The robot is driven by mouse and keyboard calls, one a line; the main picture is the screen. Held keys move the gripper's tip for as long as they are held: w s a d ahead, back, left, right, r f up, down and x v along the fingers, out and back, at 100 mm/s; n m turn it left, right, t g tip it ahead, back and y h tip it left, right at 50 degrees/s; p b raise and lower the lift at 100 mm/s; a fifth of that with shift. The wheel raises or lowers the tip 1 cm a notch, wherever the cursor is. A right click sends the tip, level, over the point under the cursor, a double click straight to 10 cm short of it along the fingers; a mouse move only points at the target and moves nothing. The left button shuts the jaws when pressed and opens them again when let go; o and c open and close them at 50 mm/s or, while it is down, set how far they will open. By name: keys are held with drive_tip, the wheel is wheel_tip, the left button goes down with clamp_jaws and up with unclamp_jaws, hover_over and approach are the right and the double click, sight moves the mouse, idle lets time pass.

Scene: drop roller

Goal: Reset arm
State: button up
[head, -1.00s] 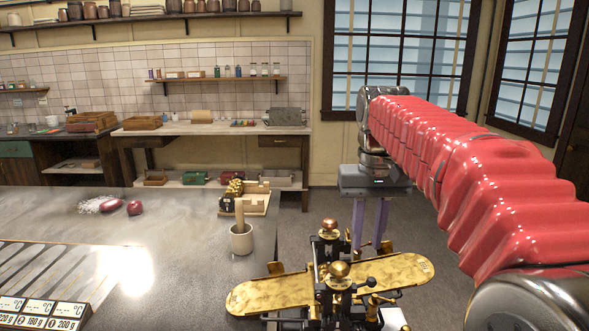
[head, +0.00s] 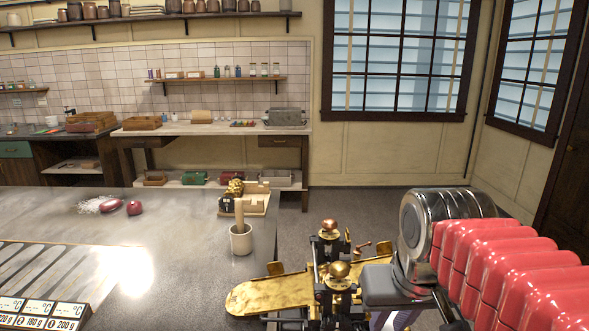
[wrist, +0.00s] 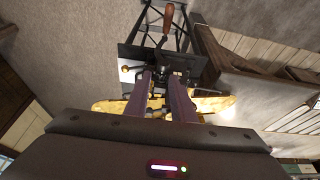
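My gripper (wrist: 161,80) points down in the wrist view. Its two purple fingers stand apart with a visible gap and nothing held between them. In the head view my red-sleeved arm is folded low at the right. The wrist view shows brass parts (wrist: 110,106) behind the fingers and a black frame with a wooden-handled crank (wrist: 168,19) beyond. I cannot tell whether the fingers touch anything.
The grey worktop (head: 180,225) at the left holds a mortar with pestle (head: 241,240), dark red items (head: 118,207) and a wooden rack (head: 257,199). A display panel (head: 40,312) is at the lower left. Floor (head: 350,208) is open behind the device.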

drive_tip(key=s+f+t, duration=0.1)
drive_tip(key=s+f, duration=0.6)
drive_tip(key=shift+d+t, duration=0.2)
drive_tip(key=shift+t, duration=0.1)
drive_tip(key=shift+o, duration=1.1)
drive_tip(key=shift+f, duration=0.1)
